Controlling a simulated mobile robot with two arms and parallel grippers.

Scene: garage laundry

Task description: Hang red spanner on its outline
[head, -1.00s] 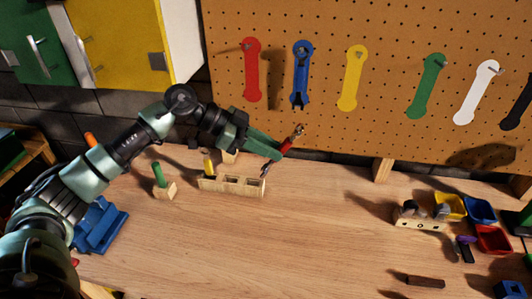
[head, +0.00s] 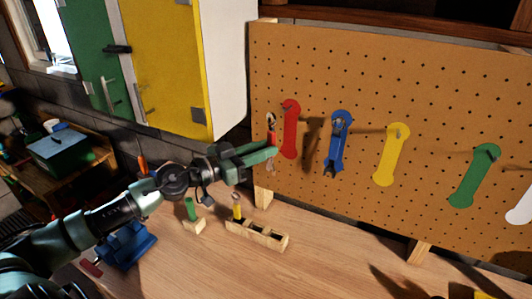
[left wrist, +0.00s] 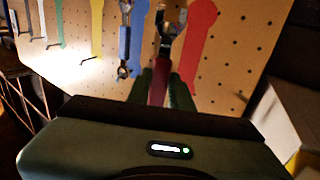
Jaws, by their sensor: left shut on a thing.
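My left gripper (head: 270,151) is shut on the red spanner (head: 271,138), which stands roughly upright with a silver end above and another below the fingers. It is just left of the red outline (head: 289,130) on the pegboard in the head view. In the left wrist view the spanner (left wrist: 159,88) is between the fingers, and the red outline (left wrist: 199,38) is to its right. I cannot tell the gap between spanner and board. My right gripper is not in view.
A blue spanner hangs on the blue outline (head: 337,145). Yellow (head: 391,155) and green (head: 474,177) outlines are bare. A wooden rack (head: 258,235) with a yellow-handled tool stands on the bench below. The yellow cabinet (head: 160,65) is at upper left.

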